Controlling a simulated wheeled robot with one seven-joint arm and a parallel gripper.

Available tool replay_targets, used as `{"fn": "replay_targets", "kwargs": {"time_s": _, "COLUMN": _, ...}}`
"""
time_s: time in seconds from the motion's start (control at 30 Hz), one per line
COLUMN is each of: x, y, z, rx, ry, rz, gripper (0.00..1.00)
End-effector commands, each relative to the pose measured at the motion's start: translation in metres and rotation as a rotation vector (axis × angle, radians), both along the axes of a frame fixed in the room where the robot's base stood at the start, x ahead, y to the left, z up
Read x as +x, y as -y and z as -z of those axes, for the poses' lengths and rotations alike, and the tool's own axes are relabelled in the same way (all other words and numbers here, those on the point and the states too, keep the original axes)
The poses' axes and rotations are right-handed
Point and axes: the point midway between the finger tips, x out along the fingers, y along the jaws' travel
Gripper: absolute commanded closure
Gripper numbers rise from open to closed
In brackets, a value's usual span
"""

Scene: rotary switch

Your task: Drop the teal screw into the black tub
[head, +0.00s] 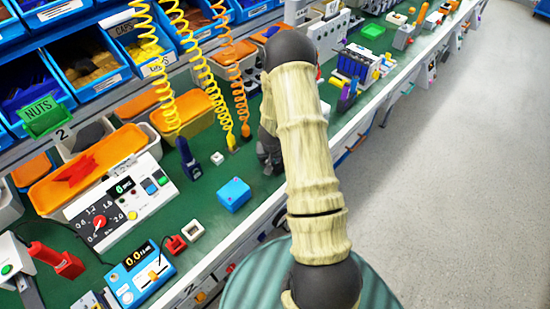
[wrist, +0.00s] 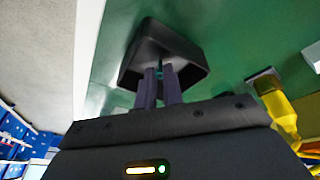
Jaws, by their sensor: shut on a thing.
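In the wrist view, my gripper (wrist: 160,80) is shut on the teal screw (wrist: 162,70). In the head view, my gripper (head: 268,148) is a dark shape beside my arm over the bench, and the tub cannot be made out.
In the head view, a blue box (head: 234,194) sits on the green bench left of my arm. Tools hang on coiled cords, a blue-black one (head: 188,160) near the gripper. A yellow tool (wrist: 278,108) is close at right in the wrist view. The bench's front edge runs beside my arm.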

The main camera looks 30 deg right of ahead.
Motion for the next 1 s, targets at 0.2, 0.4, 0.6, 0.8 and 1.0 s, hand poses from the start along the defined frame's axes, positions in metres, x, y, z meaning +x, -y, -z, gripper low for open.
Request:
{"fn": "replay_targets", "kwargs": {"time_s": 0.2, "x": 0.000, "y": 0.000, "z": 0.003, "rx": 0.000, "ry": 0.000, "rz": -0.001, "gripper": 1.00}}
{"fn": "replay_targets", "kwargs": {"time_s": 0.4, "x": 0.000, "y": 0.000, "z": 0.002, "rx": 0.000, "ry": 0.000, "rz": 0.000, "gripper": 0.69}}
{"fn": "replay_targets", "kwargs": {"time_s": 0.6, "x": 0.000, "y": 0.000, "z": 0.002, "rx": 0.000, "ry": 0.000, "rz": 0.000, "gripper": 0.69}}
{"fn": "replay_targets", "kwargs": {"time_s": 0.8, "x": -0.001, "y": -0.002, "z": -0.010, "rx": -0.002, "ry": 0.001, "rz": -0.003, "gripper": 0.69}}
{"fn": "replay_targets", "kwargs": {"time_s": 1.0, "x": -0.009, "y": -0.008, "z": -0.042, "rx": -0.002, "ry": 0.002, "rz": -0.004, "gripper": 0.69}}
